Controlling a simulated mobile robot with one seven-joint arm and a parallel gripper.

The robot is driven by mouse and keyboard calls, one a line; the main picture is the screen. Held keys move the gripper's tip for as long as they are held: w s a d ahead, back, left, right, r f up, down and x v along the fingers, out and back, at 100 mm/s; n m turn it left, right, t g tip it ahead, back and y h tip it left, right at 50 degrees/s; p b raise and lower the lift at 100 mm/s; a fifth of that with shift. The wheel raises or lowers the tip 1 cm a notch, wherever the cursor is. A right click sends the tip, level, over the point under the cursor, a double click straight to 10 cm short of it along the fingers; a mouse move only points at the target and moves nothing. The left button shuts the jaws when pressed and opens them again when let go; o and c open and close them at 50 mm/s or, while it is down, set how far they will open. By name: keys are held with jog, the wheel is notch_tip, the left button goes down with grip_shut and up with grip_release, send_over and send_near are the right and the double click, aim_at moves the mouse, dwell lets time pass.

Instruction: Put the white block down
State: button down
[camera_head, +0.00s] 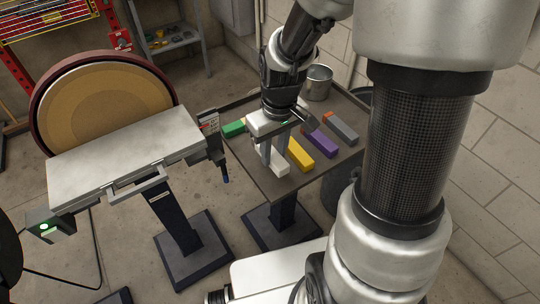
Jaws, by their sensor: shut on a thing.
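The white block (279,166) is a long, light bar at the near left side of the small dark table (274,190). My gripper (271,158) points down over the table with its fingers at the white block, and it is shut on it. The fingers and the gripper body hide part of the block. I cannot tell whether the block touches the table top or hangs just above it.
A yellow block (300,154), a purple block (320,141) and a grey block (341,127) lie right of the white one. A green block (234,128) lies at the left edge. A metal bucket (318,84) stands behind. A disc sander (125,165) stands left.

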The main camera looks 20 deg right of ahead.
aim_at(274, 156)
jog(key=shift+f+b, duration=0.35)
jog(key=shift+f, duration=1.7)
jog(key=shift+f, duration=0.1)
jog(key=shift+f, duration=0.15)
jog(key=c, duration=1.4)
grip_release()
